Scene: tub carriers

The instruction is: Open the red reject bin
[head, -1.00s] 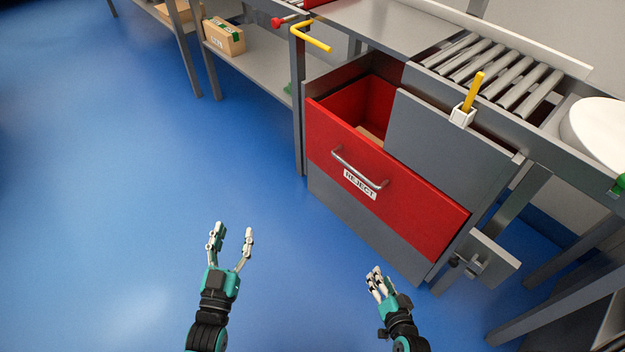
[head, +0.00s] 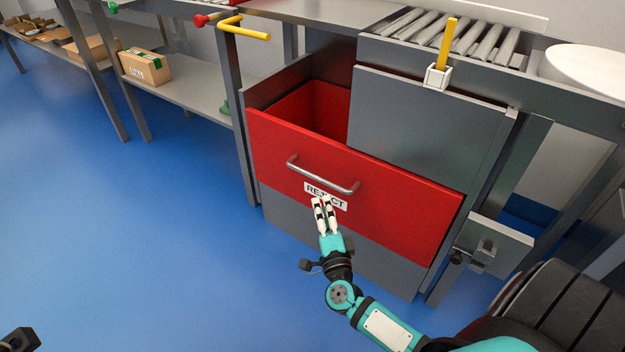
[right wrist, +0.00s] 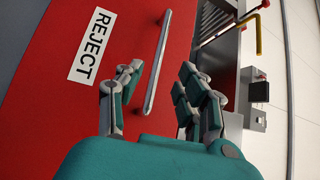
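The red reject bin (head: 400,205) is set in a grey cabinet. Its front has a silver bar handle (head: 322,176) and a white REJECT label. Part of its red inside shows behind the top edge at the left; I cannot tell how far it is pulled out. My right gripper (head: 325,202) is in front of the label, just below the handle. In the right wrist view my right gripper (right wrist: 158,82) has its fingers apart, with the handle (right wrist: 158,65) showing beyond the gap. It holds nothing.
A yellow bent bar (head: 245,30) sticks out at the upper left of the cabinet. A yellow lever (head: 447,42) stands by the rollers (head: 425,30). A grey bracket (head: 490,246) juts out at the lower right. The blue floor (head: 130,230) at the left is clear.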

